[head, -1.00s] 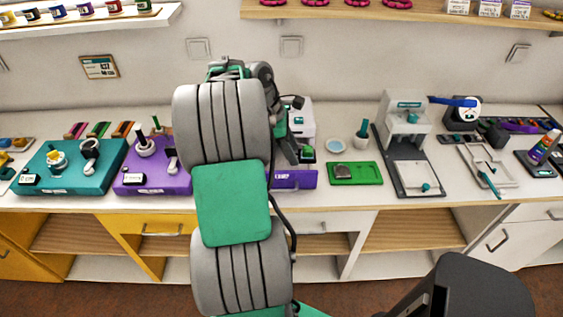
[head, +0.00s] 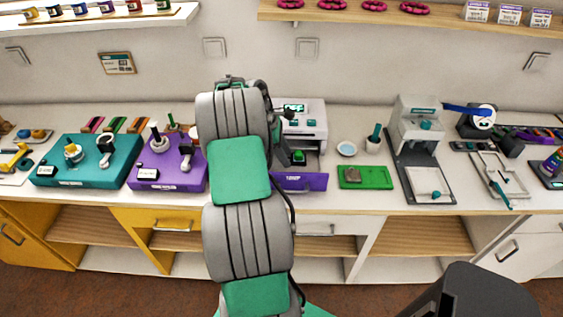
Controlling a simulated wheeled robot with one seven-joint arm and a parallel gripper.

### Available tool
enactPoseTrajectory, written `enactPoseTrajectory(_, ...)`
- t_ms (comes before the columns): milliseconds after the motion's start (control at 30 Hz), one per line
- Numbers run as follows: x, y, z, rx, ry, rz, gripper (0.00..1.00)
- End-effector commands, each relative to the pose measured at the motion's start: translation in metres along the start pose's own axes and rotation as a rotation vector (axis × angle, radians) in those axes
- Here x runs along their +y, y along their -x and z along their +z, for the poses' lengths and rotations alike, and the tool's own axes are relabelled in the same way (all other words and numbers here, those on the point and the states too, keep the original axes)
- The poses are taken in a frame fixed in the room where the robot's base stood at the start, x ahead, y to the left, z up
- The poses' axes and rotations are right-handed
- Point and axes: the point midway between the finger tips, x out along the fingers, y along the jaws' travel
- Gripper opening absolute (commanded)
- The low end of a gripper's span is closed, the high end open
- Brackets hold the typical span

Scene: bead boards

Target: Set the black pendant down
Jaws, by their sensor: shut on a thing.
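My arm rises through the middle of the head view, and its wrist end reaches over the counter. I cannot make out the black pendant anywhere. Right of my arm stands a white machine (head: 311,118) with a purple drawer front (head: 304,182) and a green block (head: 298,157) in its dark opening. A green tray (head: 378,178) with a small grey-brown piece (head: 352,174) lies to its right.
A purple board (head: 150,185) and a teal board (head: 60,178) with posts lie left of my arm. A pale blue dish (head: 347,149), a cup with a teal handle (head: 374,140) and a grey press (head: 418,128) stand right. Shelves hang above.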

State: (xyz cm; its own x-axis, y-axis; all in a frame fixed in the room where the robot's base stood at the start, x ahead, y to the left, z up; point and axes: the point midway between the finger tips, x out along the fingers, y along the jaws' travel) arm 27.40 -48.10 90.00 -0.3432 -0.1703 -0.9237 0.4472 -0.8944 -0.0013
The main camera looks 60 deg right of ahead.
Motion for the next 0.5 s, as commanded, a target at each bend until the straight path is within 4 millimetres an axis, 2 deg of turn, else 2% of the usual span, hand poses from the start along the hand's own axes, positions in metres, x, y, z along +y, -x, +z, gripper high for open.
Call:
enactPoseTrajectory(167,0.008,-0.011,-0.018,0.000,0.002,0.001,0.07)
enactPoseTrajectory(300,0.007,-0.034,-0.025,0.000,0.002,-0.001,0.07)
enactPoseTrajectory(500,0.007,-0.037,-0.027,0.001,0.000,0.002,0.07)
